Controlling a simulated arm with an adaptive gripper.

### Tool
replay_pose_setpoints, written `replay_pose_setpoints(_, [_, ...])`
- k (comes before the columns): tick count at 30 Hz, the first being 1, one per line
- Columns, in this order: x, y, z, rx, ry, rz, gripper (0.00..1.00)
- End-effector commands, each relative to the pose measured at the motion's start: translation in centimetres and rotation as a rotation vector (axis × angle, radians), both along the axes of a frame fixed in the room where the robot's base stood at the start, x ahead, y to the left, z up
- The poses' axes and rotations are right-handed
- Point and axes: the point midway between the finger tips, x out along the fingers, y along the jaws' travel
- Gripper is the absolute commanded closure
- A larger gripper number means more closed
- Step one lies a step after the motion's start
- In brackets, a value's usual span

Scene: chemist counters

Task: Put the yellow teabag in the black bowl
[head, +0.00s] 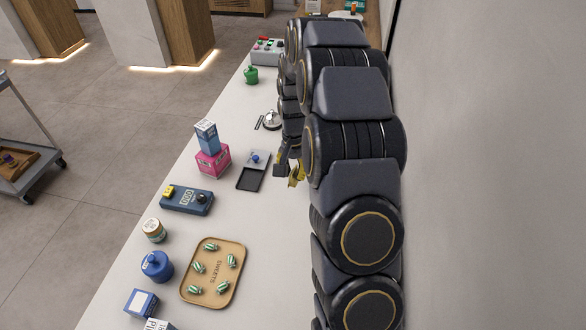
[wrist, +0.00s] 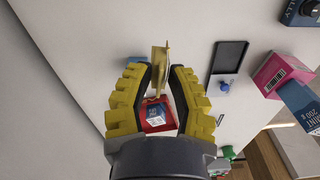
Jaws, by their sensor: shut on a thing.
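In the wrist view a thin, flat, pale yellow piece (wrist: 159,60), which looks like the yellow teabag, stands edge-on between the fingertips of my gripper (wrist: 161,74). My gripper is shut on it and holds it over the white counter. In the head view my gripper (head: 289,172) is low at the right side of the counter, partly hidden by my arm. I cannot make out a black bowl in either view; my arm covers part of the counter in the head view.
A shallow black tray (head: 251,179), also in the wrist view (wrist: 230,56), lies left of my gripper. A pink box (head: 213,161) with a blue box (head: 206,136) on it stands beyond. A sweets tray (head: 213,272) is nearer. A red item (wrist: 158,124) lies below my fingers. A wall (head: 490,170) bounds the right.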

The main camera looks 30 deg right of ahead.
Motion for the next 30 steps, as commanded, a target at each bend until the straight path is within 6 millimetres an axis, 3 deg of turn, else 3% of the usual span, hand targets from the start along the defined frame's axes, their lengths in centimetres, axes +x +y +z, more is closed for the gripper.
replay_pose_setpoints(5, [0.5, 0.9, 0.0, 0.000, 0.000, 0.017, 0.89])
replay_pose_setpoints(8, [1.5, 3.1, -0.1, -0.001, 0.001, 0.057, 0.89])
replay_pose_setpoints(10, [2.5, 5.6, -0.1, -0.001, 0.002, 0.100, 0.89])
replay_pose_setpoints(15, [4.5, 13.7, -0.2, -0.001, 0.002, 0.229, 0.89])
replay_pose_setpoints(20, [5.0, 21.7, -0.4, -0.003, 0.002, 0.352, 0.89])
replay_pose_setpoints(26, [3.5, 31.6, -0.5, -0.003, 0.001, 0.503, 0.90])
replay_pose_setpoints(30, [1.2, 38.2, -0.6, -0.003, 0.001, 0.608, 0.90])
